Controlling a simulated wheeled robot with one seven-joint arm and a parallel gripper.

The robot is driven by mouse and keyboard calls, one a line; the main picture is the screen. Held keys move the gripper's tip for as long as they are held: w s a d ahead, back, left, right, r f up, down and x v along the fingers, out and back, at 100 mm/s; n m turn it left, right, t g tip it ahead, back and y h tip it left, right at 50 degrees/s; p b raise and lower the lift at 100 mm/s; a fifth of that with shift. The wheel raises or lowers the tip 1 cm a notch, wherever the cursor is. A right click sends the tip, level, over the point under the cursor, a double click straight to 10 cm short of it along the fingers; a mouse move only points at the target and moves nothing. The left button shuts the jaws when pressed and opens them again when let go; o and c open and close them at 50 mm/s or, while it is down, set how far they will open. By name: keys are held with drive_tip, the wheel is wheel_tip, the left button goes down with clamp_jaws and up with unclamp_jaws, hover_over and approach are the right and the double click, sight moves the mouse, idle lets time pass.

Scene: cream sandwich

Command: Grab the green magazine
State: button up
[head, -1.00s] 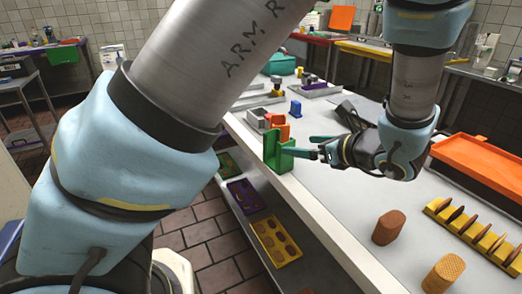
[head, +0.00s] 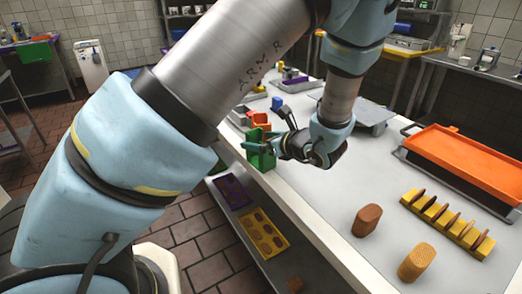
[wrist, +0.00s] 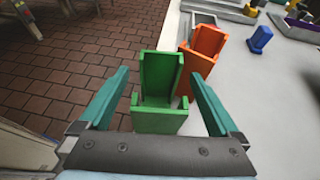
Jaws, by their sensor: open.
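The green magazine (head: 262,160) stands upright at the left edge of the white table (head: 330,200). In the wrist view, the green magazine (wrist: 158,120) is an open-fronted holder between my two teal fingers. My gripper (wrist: 157,73) is open, with one finger on each side of the magazine. A gap shows between the magazine and each finger; contact is not visible. In the head view, my gripper (head: 262,140) reaches in from the right at the magazine's height, and its fingers partly cover the magazine.
An orange magazine (wrist: 203,50) stands just behind and right of the green one. A blue piece (wrist: 260,39) lies farther right. Brown and tan blocks, a yellow rack (head: 445,225) and an orange tray (head: 465,160) are on the table's right. A shelf runs below the table.

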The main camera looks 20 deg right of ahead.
clamp_jaws()
idle(0.8)
